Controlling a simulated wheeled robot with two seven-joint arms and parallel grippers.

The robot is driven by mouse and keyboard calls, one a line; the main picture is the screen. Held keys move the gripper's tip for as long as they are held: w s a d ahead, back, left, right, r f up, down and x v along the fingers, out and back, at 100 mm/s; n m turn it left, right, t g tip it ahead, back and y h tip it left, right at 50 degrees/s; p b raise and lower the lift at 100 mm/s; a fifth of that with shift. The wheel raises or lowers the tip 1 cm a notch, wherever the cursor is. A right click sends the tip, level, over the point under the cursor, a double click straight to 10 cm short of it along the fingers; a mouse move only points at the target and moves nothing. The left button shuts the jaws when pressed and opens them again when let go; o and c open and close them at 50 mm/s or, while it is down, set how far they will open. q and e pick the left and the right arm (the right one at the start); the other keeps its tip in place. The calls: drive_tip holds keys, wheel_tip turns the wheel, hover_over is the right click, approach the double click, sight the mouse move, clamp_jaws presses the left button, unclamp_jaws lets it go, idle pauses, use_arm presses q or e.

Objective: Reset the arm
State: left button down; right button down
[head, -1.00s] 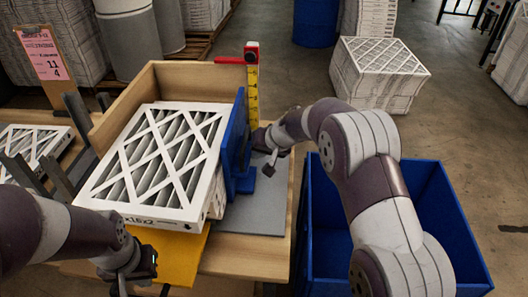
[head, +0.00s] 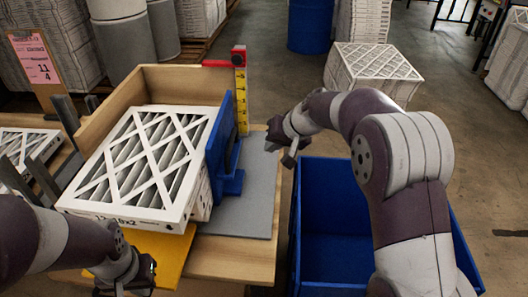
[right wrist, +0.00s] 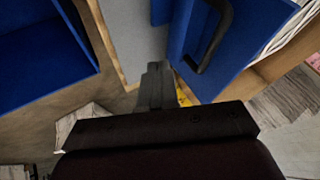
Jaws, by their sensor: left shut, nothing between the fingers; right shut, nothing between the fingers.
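My right gripper (head: 291,152) is shut and empty, held above the right edge of the wooden table, between the blue stop and the blue bin. It also shows in the right wrist view (right wrist: 156,72), fingers together. My left gripper (head: 124,291) is shut and empty at the bottom left of the head view, in front of the table's near edge and partly cut off. A stack of white-framed filters (head: 150,168) lies on the table against the blue stop (head: 226,150). The stop's handle shows in the right wrist view (right wrist: 212,42).
A blue bin (head: 332,215) stands on the floor right of the table, partly behind my right arm. A grey mat (head: 250,200), a yellow plate (head: 160,250) and a yellow ruler (head: 241,95) are on the table. Stacked filters (head: 372,68) stand behind.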

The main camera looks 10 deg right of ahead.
drive_tip(key=s+d+f+n+g+h+p, duration=0.1)
drive_tip(key=s+d+g+h+p, duration=0.1)
drive_tip(key=s, duration=1.1)
drive_tip(key=s+d+f+n+g+h+p, duration=0.1)
drive_tip(key=s+p, duration=0.3)
drive_tip(key=s, duration=1)
drive_tip(key=shift+d+f+g+h+p, duration=0.35)
drive_tip(key=shift+d+g+h, duration=0.25)
drive_tip(key=shift+d+g, duration=0.2)
drive_tip(key=shift+s+a, duration=0.1)
drive_tip(key=shift+s, duration=0.05)
